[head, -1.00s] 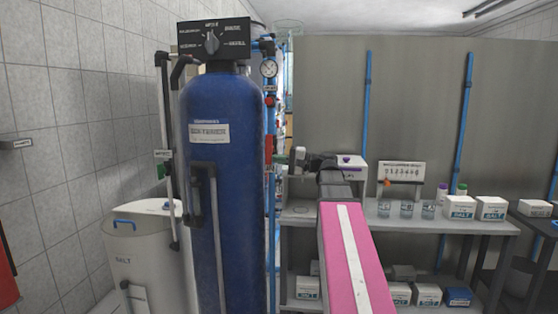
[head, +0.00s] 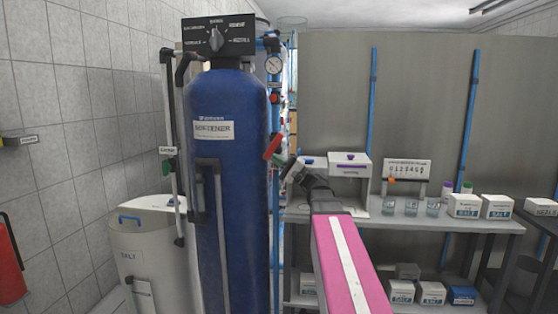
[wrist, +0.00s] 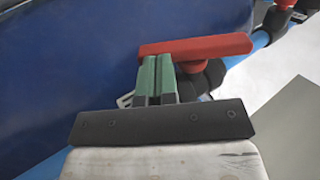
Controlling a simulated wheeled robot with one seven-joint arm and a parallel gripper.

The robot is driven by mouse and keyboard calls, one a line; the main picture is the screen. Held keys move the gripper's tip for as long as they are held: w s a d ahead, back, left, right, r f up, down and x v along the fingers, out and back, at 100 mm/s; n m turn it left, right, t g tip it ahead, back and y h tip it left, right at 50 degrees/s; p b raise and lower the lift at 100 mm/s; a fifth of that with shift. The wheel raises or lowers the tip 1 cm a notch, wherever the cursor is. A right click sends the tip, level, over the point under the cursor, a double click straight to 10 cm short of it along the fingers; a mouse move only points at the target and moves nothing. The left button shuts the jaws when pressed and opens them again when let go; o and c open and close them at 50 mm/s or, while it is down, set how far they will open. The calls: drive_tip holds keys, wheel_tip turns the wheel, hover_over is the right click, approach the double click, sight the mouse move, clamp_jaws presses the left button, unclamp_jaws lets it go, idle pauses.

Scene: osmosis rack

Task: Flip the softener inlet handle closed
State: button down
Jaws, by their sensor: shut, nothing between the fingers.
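A red lever handle (head: 272,146) sits on the blue pipe just right of the blue softener tank (head: 228,180). It is tilted in the head view, its upper end to the right. In the wrist view the red handle (wrist: 200,47) lies nearly level, across the picture just beyond the fingertips. My gripper (head: 285,161) is beside the handle's lower right in the head view. Its green fingers (wrist: 153,78) are pressed together with nothing between them. They are at or very near the handle's left half; I cannot tell whether they touch.
A smaller red valve part (head: 274,98) and a round gauge (head: 273,64) are higher on the pipe. A white salt tank (head: 140,245) stands left. A grey bench (head: 400,220) with boxes and beakers is at the right.

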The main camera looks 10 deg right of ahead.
drive_tip(key=shift+a, duration=0.15)
drive_tip(key=shift+w+a+f, duration=0.1)
drive_tip(key=shift+w+a, duration=0.2)
drive_tip(key=shift+a, duration=0.45)
drive_tip(key=shift+w+a, duration=0.1)
idle(0.4)
drive_tip(key=v, duration=1)
drive_tip(key=shift+d+f, duration=0.2)
drive_tip(key=shift+d, duration=0.1)
